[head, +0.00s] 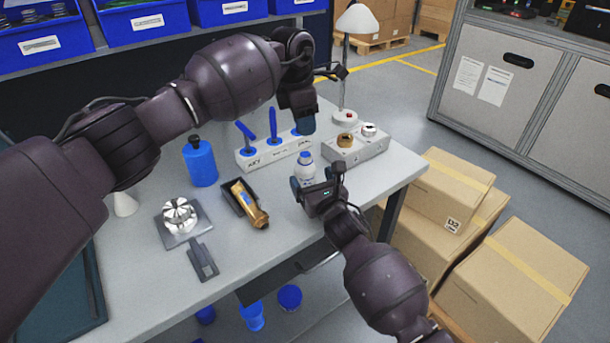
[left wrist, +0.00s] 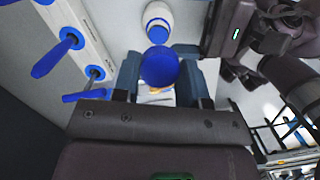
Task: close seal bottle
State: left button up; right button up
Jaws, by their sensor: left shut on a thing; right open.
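My left gripper (head: 304,122) is in the air above and behind the bottle. It is shut on a round blue cap, which shows between its fingers (left wrist: 158,92) in the left wrist view as a blue disc (left wrist: 158,66). The small white bottle (head: 305,172) with blue near its top stands upright on the table, below the cap and apart from it. It also shows in the left wrist view (left wrist: 158,14). My right gripper (head: 316,182) is open and low at the bottle's front side; whether its fingers touch the bottle I cannot tell.
Behind stands a white rack with blue-handled tools (head: 272,150). A grey box with knobs (head: 357,147) and a lamp (head: 346,117) are to the right. A blue bottle (head: 200,163), a tray with a brass part (head: 245,203) and a metal fixture (head: 181,217) are left.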

aim_at(306, 154)
jog(key=shift+x, duration=1.85)
jog(key=shift+c, duration=0.3)
jog(key=c, duration=1.3)
pick_arm(q)
jog(key=shift+f, duration=2.5)
jog(key=shift+f, duration=0.9)
jog(key=shift+f, duration=0.6)
